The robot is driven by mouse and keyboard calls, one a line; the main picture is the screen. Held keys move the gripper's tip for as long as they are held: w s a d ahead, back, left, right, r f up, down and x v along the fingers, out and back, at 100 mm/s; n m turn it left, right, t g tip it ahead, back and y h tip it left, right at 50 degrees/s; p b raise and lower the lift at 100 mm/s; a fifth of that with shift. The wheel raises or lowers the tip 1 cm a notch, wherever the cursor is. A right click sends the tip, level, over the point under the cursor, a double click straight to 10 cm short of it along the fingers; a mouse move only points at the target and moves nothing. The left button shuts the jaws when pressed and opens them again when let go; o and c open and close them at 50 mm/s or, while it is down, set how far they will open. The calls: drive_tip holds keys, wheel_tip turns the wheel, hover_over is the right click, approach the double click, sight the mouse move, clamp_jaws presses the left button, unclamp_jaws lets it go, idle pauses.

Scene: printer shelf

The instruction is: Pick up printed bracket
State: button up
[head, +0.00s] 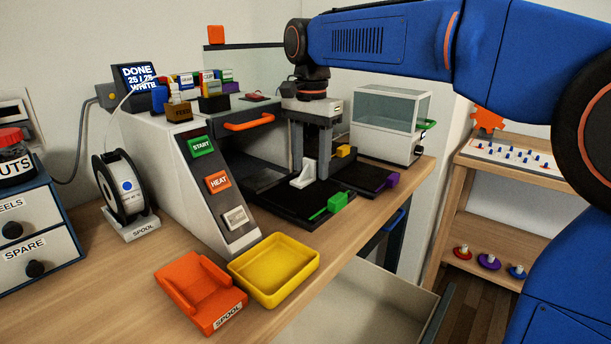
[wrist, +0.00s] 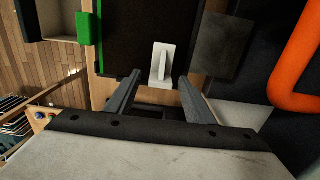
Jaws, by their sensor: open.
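The printed bracket (head: 305,174) is a small white L-shaped piece with a rib. It stands on the black print plate (head: 290,203), which has a green handle (head: 337,202). In the wrist view the bracket (wrist: 163,64) lies just beyond and between the fingertips. My gripper (head: 310,180) points down above the plate, with its two grey fingers apart and nothing held. In the wrist view the gripper (wrist: 157,80) is open, with a finger on each side of the bracket's near end. I cannot tell whether either finger touches it.
The printer's orange handle (head: 250,122) is beside my gripper. A second black plate with a purple handle (head: 391,181) lies to the right. A yellow tray (head: 274,270) and an orange spool holder (head: 200,290) stand in front. A clear-sided box (head: 390,120) is behind.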

drive_tip(key=shift+f, duration=0.15)
drive_tip(key=c, duration=1.1)
